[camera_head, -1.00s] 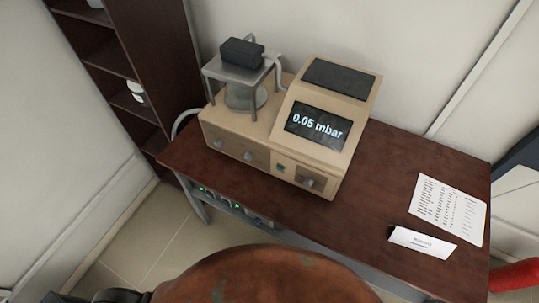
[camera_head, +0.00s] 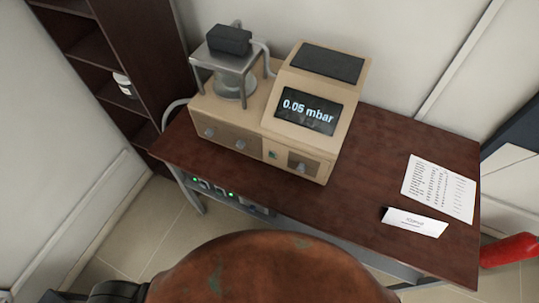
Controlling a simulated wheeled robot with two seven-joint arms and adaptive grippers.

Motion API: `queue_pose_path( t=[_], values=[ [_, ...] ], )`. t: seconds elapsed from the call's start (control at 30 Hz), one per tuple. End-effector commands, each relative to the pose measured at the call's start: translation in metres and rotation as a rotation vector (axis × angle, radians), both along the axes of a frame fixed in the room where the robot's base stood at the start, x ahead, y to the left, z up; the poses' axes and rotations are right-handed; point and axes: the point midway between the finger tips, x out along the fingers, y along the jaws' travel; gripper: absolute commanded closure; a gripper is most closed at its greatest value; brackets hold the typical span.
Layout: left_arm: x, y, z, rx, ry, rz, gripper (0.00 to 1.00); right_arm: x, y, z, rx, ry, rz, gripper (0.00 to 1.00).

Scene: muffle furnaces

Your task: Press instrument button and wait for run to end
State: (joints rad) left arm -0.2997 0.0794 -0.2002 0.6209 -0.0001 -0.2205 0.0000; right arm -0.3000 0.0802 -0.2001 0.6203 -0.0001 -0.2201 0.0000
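A beige instrument (camera_head: 253,122) stands on a dark wooden table (camera_head: 370,190). Its dark screen (camera_head: 307,109) reads "0.05 mbar". A small green button (camera_head: 273,155) is on the lower front panel. Knobs sit on the front panel on both sides of it, one at the right (camera_head: 301,167) and others at the left (camera_head: 210,132). A metal stand with a black block (camera_head: 230,39) on top is over the instrument's left part. Neither of my grippers shows; only a dark part of my body is at the bottom left edge.
A printed sheet (camera_head: 438,188) and a folded white card (camera_head: 415,221) lie on the table's right side. A dark shelf (camera_head: 125,50) stands at the left. A red object (camera_head: 510,250) is at the right edge. The table's front middle is clear.

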Motion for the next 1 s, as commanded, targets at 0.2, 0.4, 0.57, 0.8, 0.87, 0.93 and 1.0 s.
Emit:
queue_pose_path(
  t=[0.2, 0.4, 0.57, 0.8, 0.87, 0.93, 1.0],
  values=[
    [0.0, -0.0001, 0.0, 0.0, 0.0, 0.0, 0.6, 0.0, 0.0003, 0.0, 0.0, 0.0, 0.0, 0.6],
    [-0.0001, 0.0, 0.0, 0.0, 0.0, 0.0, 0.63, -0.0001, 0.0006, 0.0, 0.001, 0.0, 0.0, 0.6],
    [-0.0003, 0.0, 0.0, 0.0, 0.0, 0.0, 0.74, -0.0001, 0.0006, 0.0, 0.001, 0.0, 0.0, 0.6],
    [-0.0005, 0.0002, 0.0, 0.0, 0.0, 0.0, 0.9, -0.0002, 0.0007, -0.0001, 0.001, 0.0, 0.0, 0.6],
    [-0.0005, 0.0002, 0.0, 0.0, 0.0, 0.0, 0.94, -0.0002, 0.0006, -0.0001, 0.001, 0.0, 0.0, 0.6],
    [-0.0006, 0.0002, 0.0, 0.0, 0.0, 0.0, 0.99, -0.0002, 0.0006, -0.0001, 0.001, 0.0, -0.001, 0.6],
    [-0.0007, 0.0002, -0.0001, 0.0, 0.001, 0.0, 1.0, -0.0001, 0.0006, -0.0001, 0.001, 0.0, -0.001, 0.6]
  ],
)
